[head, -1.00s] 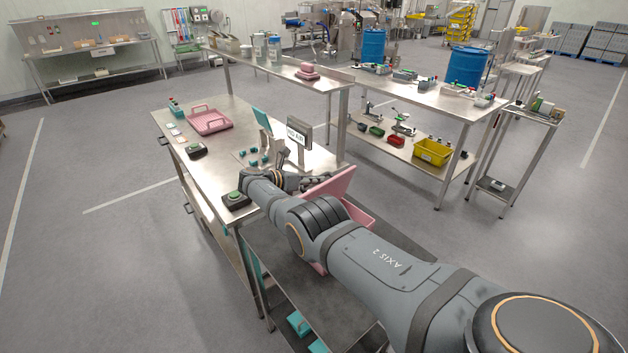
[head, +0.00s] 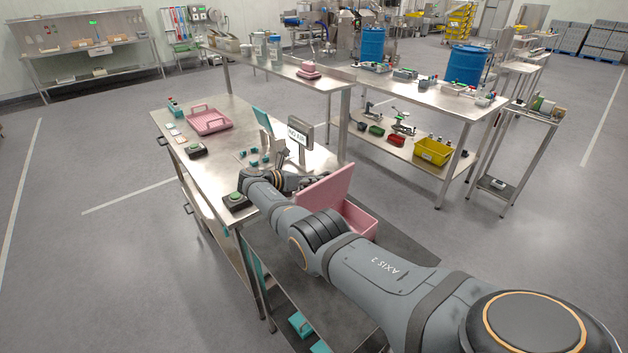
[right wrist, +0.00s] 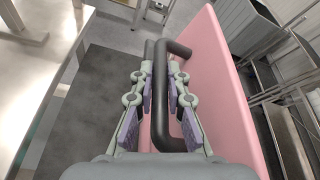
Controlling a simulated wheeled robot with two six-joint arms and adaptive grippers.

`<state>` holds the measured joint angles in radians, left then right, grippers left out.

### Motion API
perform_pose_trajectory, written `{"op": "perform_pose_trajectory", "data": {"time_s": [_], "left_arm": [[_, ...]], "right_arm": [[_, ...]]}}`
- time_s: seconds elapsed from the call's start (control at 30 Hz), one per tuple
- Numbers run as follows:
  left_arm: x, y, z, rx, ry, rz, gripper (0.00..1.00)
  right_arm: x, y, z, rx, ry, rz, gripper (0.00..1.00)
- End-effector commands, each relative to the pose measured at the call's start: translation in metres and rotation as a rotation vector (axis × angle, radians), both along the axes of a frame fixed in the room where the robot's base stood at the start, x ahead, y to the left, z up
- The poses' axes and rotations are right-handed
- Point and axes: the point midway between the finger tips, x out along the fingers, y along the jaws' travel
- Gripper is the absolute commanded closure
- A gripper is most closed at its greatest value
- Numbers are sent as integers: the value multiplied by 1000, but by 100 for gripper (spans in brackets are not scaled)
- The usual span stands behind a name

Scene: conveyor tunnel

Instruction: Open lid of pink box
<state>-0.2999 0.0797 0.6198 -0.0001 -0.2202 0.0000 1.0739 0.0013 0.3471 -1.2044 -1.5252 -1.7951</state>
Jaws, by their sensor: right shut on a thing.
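The pink box (head: 360,218) stands on the dark surface beyond my right arm, which hides part of it. Its pink lid (head: 327,188) is raised and stands steeply up from the box. The lid fills the right half of the right wrist view (right wrist: 225,95). A black bar handle (right wrist: 160,128) sticks out from the lid's face. My right gripper (right wrist: 161,95) is shut on this handle, with a finger on each side. In the head view my right gripper (head: 311,182) is beside the lid's left face, partly hidden. My left gripper is not in view.
A steel table (head: 228,160) on the left carries a pink tray (head: 209,122), a green push button (head: 236,199) and a small display (head: 299,134). Another steel table (head: 440,98) stands behind. Open floor lies right of the box.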

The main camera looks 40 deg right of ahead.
Motion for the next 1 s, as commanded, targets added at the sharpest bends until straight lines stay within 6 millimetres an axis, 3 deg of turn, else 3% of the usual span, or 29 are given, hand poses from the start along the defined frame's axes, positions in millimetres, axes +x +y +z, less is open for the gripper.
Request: {"op": "perform_pose_trajectory", "data": {"time_s": [0.43, 0.47, 0.63, 1.0], "left_arm": [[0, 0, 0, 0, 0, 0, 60], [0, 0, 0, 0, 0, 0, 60], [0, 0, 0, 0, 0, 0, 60], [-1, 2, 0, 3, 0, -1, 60]], "right_arm": [[-1, 1, -4, 5, 4, 1, 100], [-1, 1, -4, 5, 4, 1, 85], [-1, 1, -3, 3, 3, 1, 63], [0, 8, 2, 2, -1, 1, 63]]}}
